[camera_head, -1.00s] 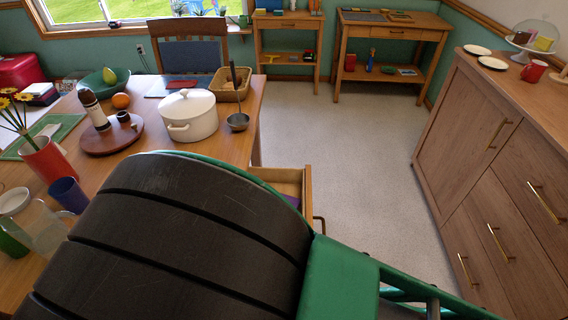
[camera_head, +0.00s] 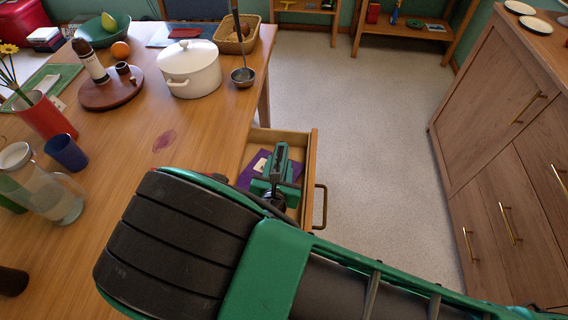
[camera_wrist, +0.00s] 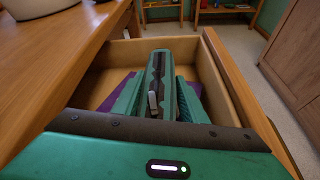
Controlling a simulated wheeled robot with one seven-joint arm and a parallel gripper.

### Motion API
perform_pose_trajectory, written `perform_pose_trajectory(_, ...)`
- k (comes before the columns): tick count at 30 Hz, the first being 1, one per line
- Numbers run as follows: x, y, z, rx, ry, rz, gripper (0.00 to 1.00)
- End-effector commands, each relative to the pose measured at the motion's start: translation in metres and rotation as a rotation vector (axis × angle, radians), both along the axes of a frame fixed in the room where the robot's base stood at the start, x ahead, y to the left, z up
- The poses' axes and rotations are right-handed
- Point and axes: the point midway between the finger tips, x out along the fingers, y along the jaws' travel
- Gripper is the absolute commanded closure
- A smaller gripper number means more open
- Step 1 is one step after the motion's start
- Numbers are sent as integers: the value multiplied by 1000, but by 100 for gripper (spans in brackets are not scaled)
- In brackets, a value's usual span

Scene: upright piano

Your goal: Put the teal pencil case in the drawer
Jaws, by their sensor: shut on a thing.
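The teal pencil case (camera_wrist: 160,75) is a long, narrow, dark teal thing with a pale zip pull. In the wrist view it stands between the two green fingers of my gripper (camera_wrist: 158,103), which is shut on it. The pulled-out wooden drawer (camera_wrist: 222,62) surrounds the case and the fingertips in that view. In the head view my gripper (camera_head: 275,188) is over the open drawer (camera_head: 311,165), with the pencil case (camera_head: 281,158) in it. I cannot tell whether the case touches the drawer's floor.
A purple flat thing (camera_head: 249,171) lies in the drawer under my gripper. On the table stand a white pot (camera_head: 190,68), a ladle (camera_head: 242,75), a basket (camera_head: 228,40), a blue cup (camera_head: 66,152) and a glass pitcher (camera_head: 50,190). Floor right of the drawer is clear.

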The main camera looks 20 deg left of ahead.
Motion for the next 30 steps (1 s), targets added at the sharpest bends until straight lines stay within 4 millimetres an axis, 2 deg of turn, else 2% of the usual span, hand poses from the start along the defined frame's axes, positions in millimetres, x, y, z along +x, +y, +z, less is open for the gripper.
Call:
perform_pose_trajectory(12,-2,3,-6,1,-1,4,88)
perform_pose_trajectory(13,-2,3,-6,2,0,4,54)
perform_pose_trajectory(15,-2,3,-5,2,0,4,42)
perform_pose_trajectory(23,-2,2,-5,2,0,4,42)
perform_pose_trajectory(30,-8,-4,4,1,0,3,42)
